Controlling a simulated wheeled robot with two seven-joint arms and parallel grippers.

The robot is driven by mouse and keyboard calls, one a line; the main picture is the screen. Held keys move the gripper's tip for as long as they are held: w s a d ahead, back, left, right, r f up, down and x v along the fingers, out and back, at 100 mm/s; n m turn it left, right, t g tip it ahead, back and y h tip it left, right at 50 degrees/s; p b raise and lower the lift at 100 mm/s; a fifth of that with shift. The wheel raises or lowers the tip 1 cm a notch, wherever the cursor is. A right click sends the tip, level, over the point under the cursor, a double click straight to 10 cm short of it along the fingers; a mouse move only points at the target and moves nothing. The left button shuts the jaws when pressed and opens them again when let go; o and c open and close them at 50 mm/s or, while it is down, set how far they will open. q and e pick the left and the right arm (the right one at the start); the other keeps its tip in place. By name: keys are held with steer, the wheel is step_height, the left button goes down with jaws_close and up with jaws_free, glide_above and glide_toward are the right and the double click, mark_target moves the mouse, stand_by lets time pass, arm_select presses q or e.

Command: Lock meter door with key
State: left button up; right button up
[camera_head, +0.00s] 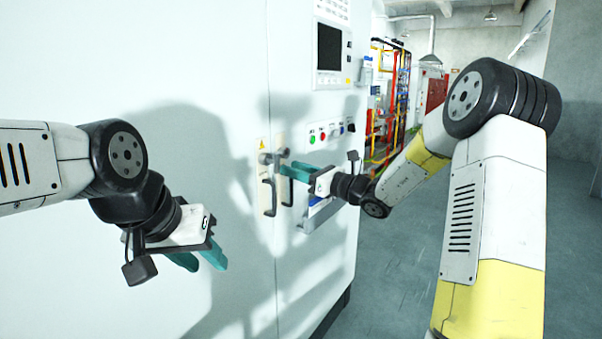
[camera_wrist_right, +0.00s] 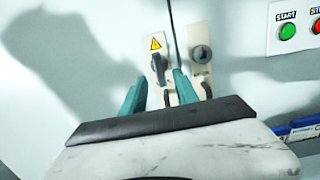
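The white meter cabinet door (camera_head: 200,60) fills the left of the head view. Two cream lock plates sit on either side of its seam: the left plate (camera_head: 265,200), with a yellow warning triangle and dark handle, and the right plate (camera_wrist_right: 202,68), with a round dark knob (camera_wrist_right: 201,53). The left plate's dark handle (camera_wrist_right: 159,68) shows above the gap between my right fingers. I cannot make out a separate key. My right gripper (camera_head: 285,171) has its teal fingers apart in front of the plates; they also show in the wrist view (camera_wrist_right: 158,92). My left gripper (camera_head: 207,264) is open and empty, away from the plates.
A panel with green and red buttons (camera_head: 322,135) and a dark screen (camera_head: 329,47) are right of the lock plates. A grey holder with blue items (camera_head: 318,211) is below the buttons. Open grey floor (camera_head: 400,260) lies to the right.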

mark_target(279, 164)
steer(key=shift+x, duration=2.85)
jaws_close()
